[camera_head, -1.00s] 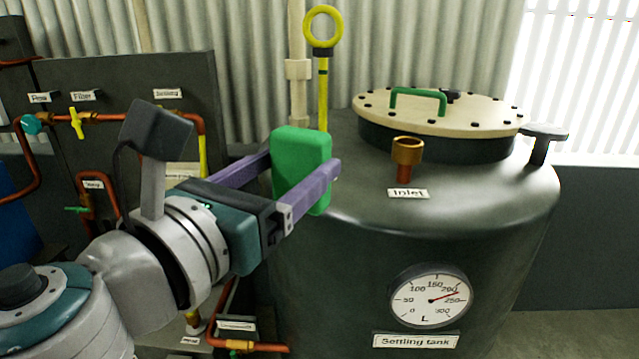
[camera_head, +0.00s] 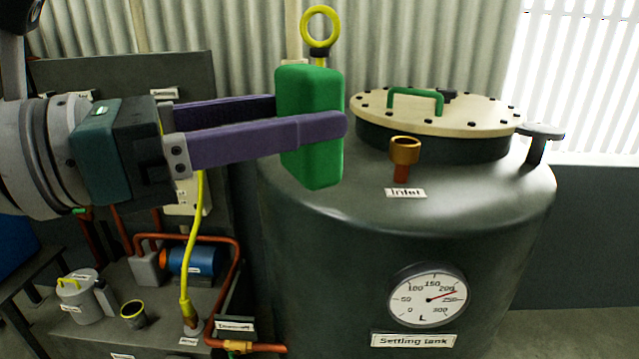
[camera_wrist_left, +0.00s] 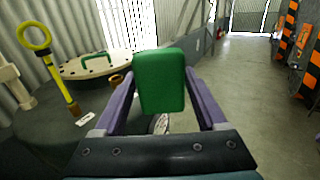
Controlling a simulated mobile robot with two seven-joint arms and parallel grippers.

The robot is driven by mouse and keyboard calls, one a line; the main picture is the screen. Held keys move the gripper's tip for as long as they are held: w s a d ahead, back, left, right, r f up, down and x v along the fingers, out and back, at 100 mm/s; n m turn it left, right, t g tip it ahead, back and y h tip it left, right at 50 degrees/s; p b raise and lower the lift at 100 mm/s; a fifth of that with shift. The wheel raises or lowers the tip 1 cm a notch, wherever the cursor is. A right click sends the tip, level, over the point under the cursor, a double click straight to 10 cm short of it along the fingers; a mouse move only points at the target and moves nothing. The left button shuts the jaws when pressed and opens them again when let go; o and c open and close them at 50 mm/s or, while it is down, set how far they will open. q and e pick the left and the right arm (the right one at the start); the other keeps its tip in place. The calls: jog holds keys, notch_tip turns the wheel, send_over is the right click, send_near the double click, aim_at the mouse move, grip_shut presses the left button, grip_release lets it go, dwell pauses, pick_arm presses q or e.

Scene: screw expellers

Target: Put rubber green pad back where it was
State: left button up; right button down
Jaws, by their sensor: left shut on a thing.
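The green rubber pad (camera_head: 312,165) is a rounded upright block. My left gripper (camera_head: 310,122) is shut on it, with a purple finger on each side. In the head view the pad appears in front of the left part of the settling tank (camera_head: 400,240), overlapping the lower part of a yellow ring-topped rod (camera_head: 320,28). The left wrist view shows the pad (camera_wrist_left: 160,82) between the two fingers, with the tank top behind and to the left. I cannot tell whether the pad touches the tank. My right gripper is not in view.
The tank top carries a copper inlet cup (camera_head: 405,152), a round bolted lid (camera_head: 450,112) with a green handle, and a dark knob (camera_head: 540,133). Below my left arm are pipes, a blue motor (camera_head: 190,262) and a grey can (camera_head: 82,298). Open floor (camera_wrist_left: 240,80) shows beyond the pad.

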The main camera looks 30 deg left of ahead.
pick_arm(q)
jog(key=s+d+r+m+g+h, duration=0.2)
jog(key=s+r+m+g+h, duration=0.1)
jog(key=r+m+g+h, duration=0.2)
jog(key=shift+s+d+m+h, duration=0.2)
jog(key=shift+m+h, duration=0.1)
jog(key=shift+h, duration=0.5)
